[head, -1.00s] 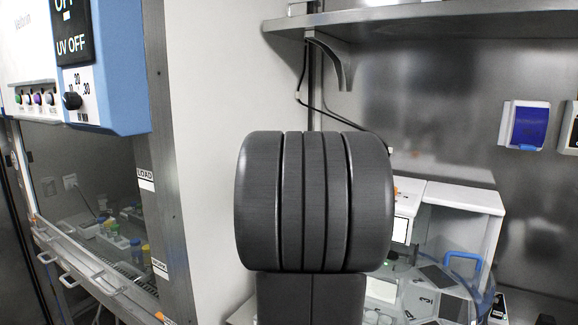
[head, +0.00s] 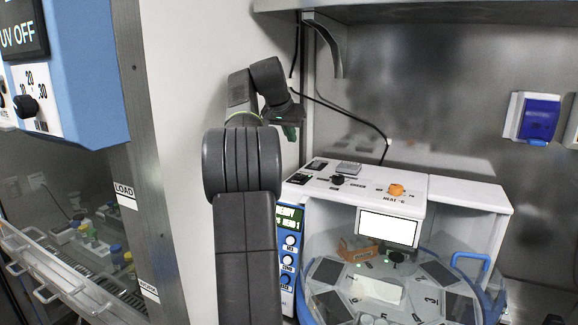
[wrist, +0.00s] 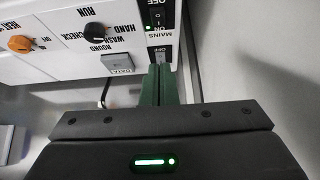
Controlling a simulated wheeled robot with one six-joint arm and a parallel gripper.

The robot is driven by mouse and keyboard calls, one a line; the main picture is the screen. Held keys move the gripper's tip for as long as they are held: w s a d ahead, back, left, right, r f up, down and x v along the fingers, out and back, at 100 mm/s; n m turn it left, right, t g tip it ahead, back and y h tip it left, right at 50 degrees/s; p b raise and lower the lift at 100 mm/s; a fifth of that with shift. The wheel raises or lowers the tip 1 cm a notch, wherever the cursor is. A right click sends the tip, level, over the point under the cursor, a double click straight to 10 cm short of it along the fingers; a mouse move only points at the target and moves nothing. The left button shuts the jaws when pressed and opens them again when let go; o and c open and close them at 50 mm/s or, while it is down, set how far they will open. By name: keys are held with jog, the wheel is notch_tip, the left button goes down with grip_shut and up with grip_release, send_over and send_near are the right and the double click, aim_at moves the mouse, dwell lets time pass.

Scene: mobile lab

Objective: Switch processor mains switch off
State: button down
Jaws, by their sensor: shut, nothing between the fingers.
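The processor (head: 456,193) is a white cabinet with controls on its top. In the wrist view, a label reading MAINS (wrist: 160,37) sits at the cabinet's edge, beside a black rocker switch (wrist: 157,15) with a small green light. Another small grey and black fitting marked OFF (wrist: 160,51) lies just below the label. My gripper (head: 291,133) is above the cabinet's back left corner. Its green fingers (wrist: 160,70) are shut, with nothing between them, and their tips appear close to the OFF marking. I cannot tell whether they touch.
A black knob (wrist: 98,33), an orange knob (wrist: 20,44) and a grey button (wrist: 117,61) are near. A dark cable (head: 345,112) hangs along the back wall behind. A steel shelf (head: 440,14) is overhead; a safety cabinet (head: 85,80) stands left.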

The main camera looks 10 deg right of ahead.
dwell(0.3)
send_over(299, 176)
jog(key=f, duration=1)
jog(key=shift+s+a+p, duration=0.2)
jog(key=shift+s+p, duration=0.1)
jog(key=shift+s, duration=0.05)
jog(key=shift+s+a+f, duration=0.15)
jog(key=shift+s+f, duration=0.1)
jog(key=shift+f, duration=0.85)
jog(key=shift+f, duration=0.1)
jog(key=f+b, duration=0.1)
jog(key=b, duration=0.2)
jog(key=shift+s+a+t, duration=0.1)
jog(key=shift+s+t, duration=0.05)
jog(key=shift+t, duration=0.25)
jog(key=shift+r, duration=0.4)
